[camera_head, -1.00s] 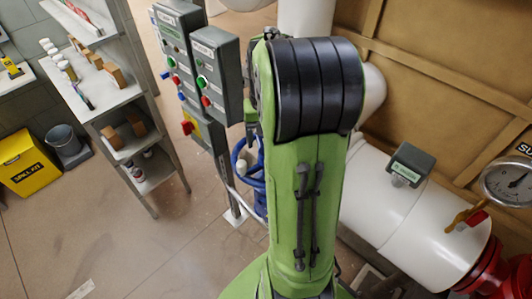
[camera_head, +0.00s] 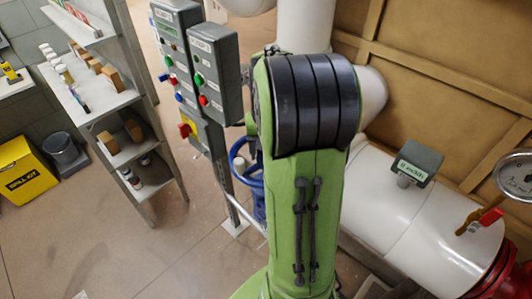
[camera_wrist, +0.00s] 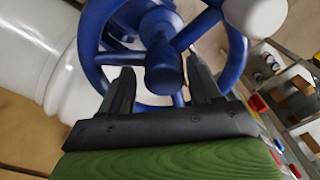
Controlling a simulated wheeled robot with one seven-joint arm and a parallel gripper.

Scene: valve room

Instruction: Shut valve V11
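A blue valve handwheel (camera_wrist: 92,50) with spokes fills the top of the wrist view. Its hub (camera_wrist: 163,68) shows between the two dark fingers of my gripper (camera_wrist: 160,72). The fingers stand apart, one on each side of the hub, reaching toward the wheel; I cannot tell whether they touch it. A whitish knob (camera_wrist: 256,14) sits at the wheel's upper right. In the head view, part of the blue wheel (camera_head: 238,160) shows left of my green arm, which hides the rest and my gripper. No V11 label is readable.
Grey control boxes (camera_head: 208,70) on a post stand left of the wheel. A shelf (camera_head: 112,105) with small items stands farther left, near a yellow spill kit (camera_head: 25,175) and a bucket (camera_head: 66,152). A large white pipe (camera_head: 400,220) with a gauge (camera_head: 515,178) runs at right.

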